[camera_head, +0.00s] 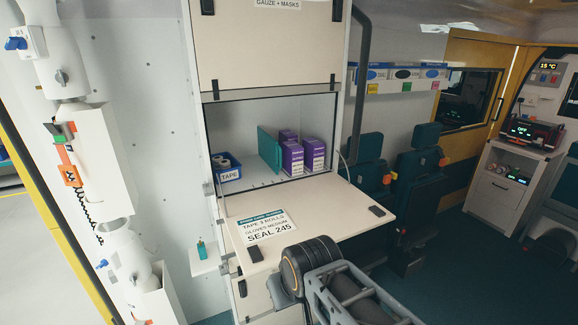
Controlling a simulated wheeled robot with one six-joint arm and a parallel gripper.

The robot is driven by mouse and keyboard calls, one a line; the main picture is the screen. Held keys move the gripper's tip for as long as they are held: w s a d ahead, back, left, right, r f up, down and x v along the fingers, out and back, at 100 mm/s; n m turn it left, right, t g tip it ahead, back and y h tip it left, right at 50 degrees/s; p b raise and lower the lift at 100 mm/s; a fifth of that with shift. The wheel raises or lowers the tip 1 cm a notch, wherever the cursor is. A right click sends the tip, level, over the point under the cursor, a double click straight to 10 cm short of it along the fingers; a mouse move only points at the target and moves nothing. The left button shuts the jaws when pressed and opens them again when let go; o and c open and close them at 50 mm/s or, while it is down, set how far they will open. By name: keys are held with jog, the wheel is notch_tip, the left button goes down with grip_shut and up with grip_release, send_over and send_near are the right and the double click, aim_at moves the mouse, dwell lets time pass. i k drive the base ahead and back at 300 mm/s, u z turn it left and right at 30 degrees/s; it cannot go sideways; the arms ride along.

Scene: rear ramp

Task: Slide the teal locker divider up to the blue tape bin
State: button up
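The teal locker divider (268,149) stands upright inside the open locker. A gap of bare locker floor separates it from the blue tape bin (229,176) on its left. The bin is labelled TAPE, holds light rolls and sits at the left end of the locker. My arm shows at the bottom, in front of the lowered locker door, but my gripper is not in view.
Purple boxes (303,157) stand just right of the divider. The lowered door (335,210) forms a flat shelf in front, with a printed label (265,226) and dark latches. An upper locker door (266,45) is closed above the opening.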

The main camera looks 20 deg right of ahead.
aim_at(269, 147)
jog(key=z, duration=0.95)
jog(key=i, duration=0.3)
jog(key=u, duration=1.3)
jog(key=i, duration=0.5)
jog(key=z, duration=0.05)
